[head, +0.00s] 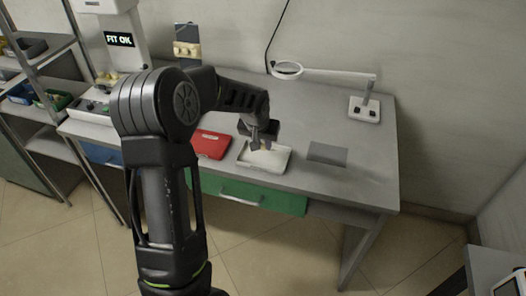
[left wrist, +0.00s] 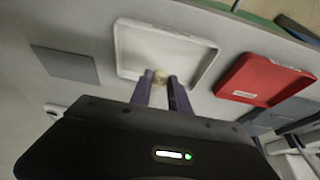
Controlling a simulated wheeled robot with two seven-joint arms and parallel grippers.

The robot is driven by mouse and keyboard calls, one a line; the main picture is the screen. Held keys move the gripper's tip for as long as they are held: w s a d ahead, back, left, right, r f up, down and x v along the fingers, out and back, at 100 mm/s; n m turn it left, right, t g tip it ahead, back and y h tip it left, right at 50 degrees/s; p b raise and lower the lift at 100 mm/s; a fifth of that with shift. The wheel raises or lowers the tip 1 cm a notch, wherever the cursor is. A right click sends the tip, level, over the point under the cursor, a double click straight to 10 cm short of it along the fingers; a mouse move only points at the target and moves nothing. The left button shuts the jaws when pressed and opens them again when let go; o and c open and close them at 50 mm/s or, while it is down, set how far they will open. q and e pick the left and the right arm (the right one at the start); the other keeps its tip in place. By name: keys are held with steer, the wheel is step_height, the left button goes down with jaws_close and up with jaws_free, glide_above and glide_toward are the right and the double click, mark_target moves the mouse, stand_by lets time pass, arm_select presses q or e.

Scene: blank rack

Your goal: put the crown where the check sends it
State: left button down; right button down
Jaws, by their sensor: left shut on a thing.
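My left gripper (head: 262,146) is over the white tray (head: 245,161) on the bench, its fingers pointing down. In the left wrist view the gripper (left wrist: 160,80) has its fingertips together on a small tan crown (left wrist: 161,73), in front of the white tray (left wrist: 128,50). I cannot tell whether the crown touches the tray floor. A display on the machine at the back left reads "FIT OK" (head: 119,39). The red tray (head: 210,145) lies just left of the white one and looks empty in the left wrist view (left wrist: 262,80). My right gripper is not in view.
A grey mat (head: 327,153) lies right of the white tray. A tan dental model (head: 187,48) stands at the back. A shelf rack (head: 45,75) with bins is at left. A green drawer (head: 250,194) is under the bench.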

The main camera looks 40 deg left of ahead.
mark_target(263, 150)
arm_select(q)
steer(key=shift+f, duration=0.2)
step_height(263, 150, down, 3)
steer(key=shift+f+p, duration=0.3)
steer(key=shift+f, duration=0.15)
steer(key=c, duration=1.2)
jaws_free()
steer(key=shift+c, duration=0.2)
